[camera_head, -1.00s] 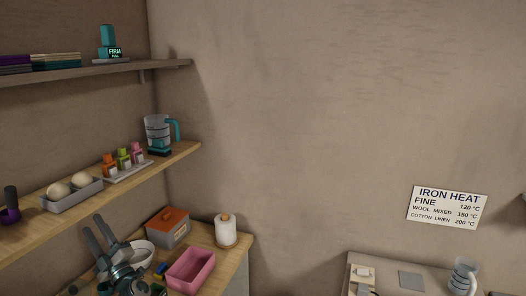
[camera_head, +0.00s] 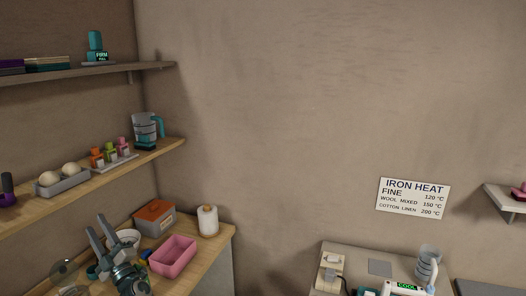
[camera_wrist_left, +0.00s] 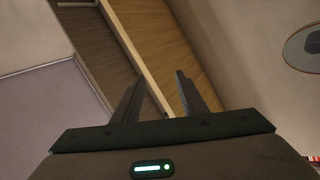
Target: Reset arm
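My left gripper (camera_head: 95,224) shows at the lower left of the head view, its two fingers pointing up and apart. It is open, with nothing between the fingers, in front of the wooden counter (camera_head: 212,240). In the left wrist view, the open fingers of my left gripper (camera_wrist_left: 159,84) also stand apart and empty, with wooden surfaces behind them. My right arm and gripper are not in view.
A pink bin (camera_head: 173,257), white bowl (camera_head: 127,237), orange-lidded box (camera_head: 155,217) and white roll (camera_head: 208,221) stand near my left gripper. Shelves (camera_head: 160,150) hang above. A right-hand table holds a jug (camera_head: 428,262) and a device with a "COOL" display (camera_head: 407,287).

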